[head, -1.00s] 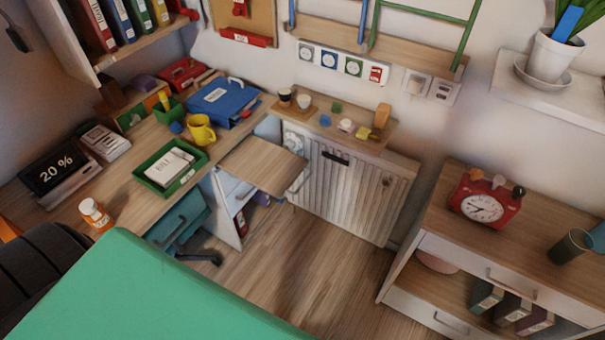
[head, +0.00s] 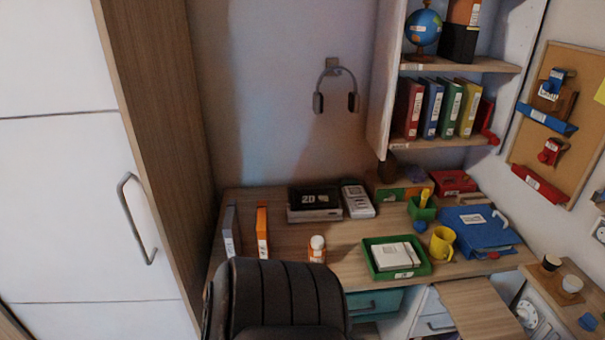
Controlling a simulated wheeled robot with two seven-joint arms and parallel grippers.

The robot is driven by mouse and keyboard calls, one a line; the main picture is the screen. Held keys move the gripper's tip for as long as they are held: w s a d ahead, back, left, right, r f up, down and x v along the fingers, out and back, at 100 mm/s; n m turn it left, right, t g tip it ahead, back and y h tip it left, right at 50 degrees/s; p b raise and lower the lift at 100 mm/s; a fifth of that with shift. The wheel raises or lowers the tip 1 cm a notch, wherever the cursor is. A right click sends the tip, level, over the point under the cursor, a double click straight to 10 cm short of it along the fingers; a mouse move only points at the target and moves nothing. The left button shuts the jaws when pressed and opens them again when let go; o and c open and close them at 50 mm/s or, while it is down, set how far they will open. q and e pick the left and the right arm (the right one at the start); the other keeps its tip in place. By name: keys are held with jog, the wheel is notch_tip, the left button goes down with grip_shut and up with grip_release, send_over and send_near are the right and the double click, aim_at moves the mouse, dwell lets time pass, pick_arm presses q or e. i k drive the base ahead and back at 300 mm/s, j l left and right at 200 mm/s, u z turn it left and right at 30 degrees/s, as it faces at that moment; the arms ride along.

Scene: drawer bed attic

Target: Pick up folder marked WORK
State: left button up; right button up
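Several upright folders stand on the wall shelf: a red folder (head: 408,108), a blue folder (head: 430,108), a green folder (head: 452,108) and a yellow folder (head: 469,106). A grey folder (head: 232,230) and an orange folder (head: 262,231) stand upright at the left end of the desk. A thick blue binder (head: 478,230) with a white label lies flat at the desk's right end. The labels are too small to read, so I cannot tell which one is marked WORK. Neither of my grippers is in view.
A dark office chair (head: 278,296) blocks the front left of the desk (head: 330,238). A white wardrobe (head: 80,200) fills the left side.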

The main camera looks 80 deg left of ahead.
aim_at(232, 229)
jog(key=u, duration=2.95)
jog(key=l, duration=0.35)
jog(key=i, duration=0.05)
